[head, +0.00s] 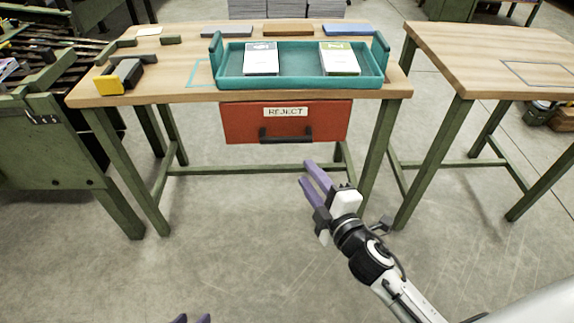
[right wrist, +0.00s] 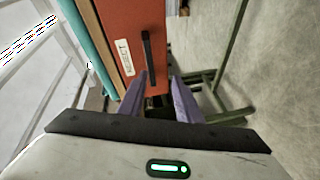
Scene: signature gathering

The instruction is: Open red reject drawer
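The red drawer (head: 240,124) hangs under the front edge of the wooden table and looks closed. Its front carries a white REJECT label (head: 286,112) and a dark bar handle (head: 287,137). My right gripper (head: 308,179) is open and empty, below and to the right of the handle in the head view. In the right wrist view the red drawer front (right wrist: 122,22) and the dark handle (right wrist: 147,55) lie beyond my open purple fingers (right wrist: 162,92), with the handle apart from them.
A teal tray (head: 300,84) with two booklets stands on the table (head: 190,62) above the drawer. Green table legs (head: 376,150) stand either side. A second table (head: 490,60) is at the right. The floor before the drawer is clear.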

